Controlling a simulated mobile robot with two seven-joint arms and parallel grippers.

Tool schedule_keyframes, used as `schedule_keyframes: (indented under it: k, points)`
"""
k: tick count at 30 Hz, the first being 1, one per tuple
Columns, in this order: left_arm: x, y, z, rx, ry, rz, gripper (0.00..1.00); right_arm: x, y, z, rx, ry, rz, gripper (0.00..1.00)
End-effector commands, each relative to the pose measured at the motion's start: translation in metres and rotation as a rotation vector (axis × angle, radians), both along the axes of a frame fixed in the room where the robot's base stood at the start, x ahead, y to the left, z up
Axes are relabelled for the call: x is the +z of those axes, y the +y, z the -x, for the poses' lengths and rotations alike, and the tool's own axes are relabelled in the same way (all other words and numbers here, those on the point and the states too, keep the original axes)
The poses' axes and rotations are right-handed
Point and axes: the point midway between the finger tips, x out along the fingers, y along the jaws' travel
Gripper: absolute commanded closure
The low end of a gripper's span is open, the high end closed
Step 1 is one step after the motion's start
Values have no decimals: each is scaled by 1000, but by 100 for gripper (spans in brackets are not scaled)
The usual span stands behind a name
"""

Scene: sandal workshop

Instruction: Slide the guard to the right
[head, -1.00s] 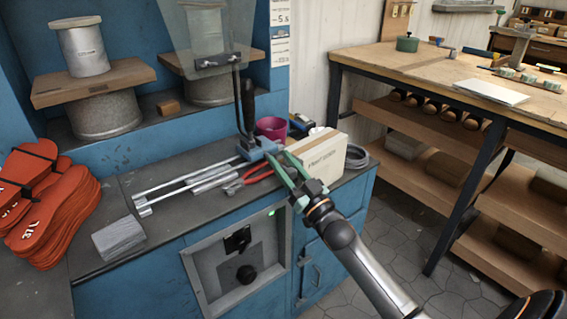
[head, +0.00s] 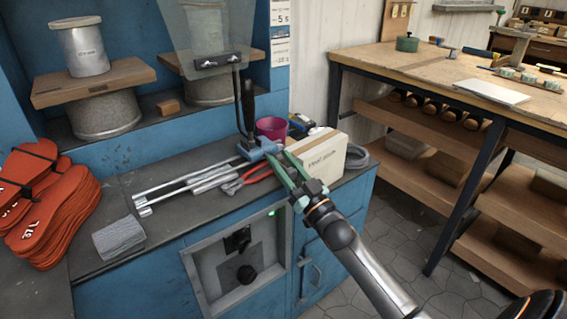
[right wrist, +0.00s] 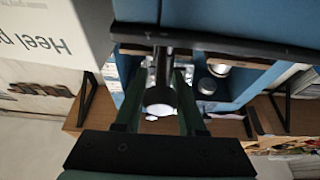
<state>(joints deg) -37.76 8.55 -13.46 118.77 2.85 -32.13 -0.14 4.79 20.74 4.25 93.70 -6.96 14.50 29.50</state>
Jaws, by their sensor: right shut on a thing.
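The guard (head: 190,28) is a clear tilted panel with a dark strip, at the top of the blue machine in the head view. A thin dark rod runs down from it to a blue-grey carriage (head: 257,148) at the right end of silver rails (head: 185,182). My right gripper (head: 276,156) reaches in from the lower right, its green fingers at this carriage. In the right wrist view, my right gripper (right wrist: 160,88) is shut on a dark handle with a pale round end (right wrist: 160,97). The exact contact is hard to see. My left gripper is out of view.
A heel-part box (head: 320,157) stands close right of my right gripper, with a magenta cup (head: 271,127) behind. A workbench (head: 420,72) stands at right.

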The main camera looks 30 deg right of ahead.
Motion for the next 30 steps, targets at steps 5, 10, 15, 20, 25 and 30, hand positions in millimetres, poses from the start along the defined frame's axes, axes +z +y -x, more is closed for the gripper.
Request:
schedule_keyframes:
  k: [5,10,15,20,25,30]
  points:
    - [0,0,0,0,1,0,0,0,0,0,0,0,0,100]
    - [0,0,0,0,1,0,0,0,-1,0,0,1,0,100]
    - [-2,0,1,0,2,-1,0,-1,-25,-2,-2,3,5,100]
    - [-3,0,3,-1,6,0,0,0,-45,-4,-3,2,3,100]
    - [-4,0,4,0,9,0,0,0,-48,-4,-5,1,-1,100]
    - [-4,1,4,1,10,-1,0,0,-49,-4,-8,1,-2,56]
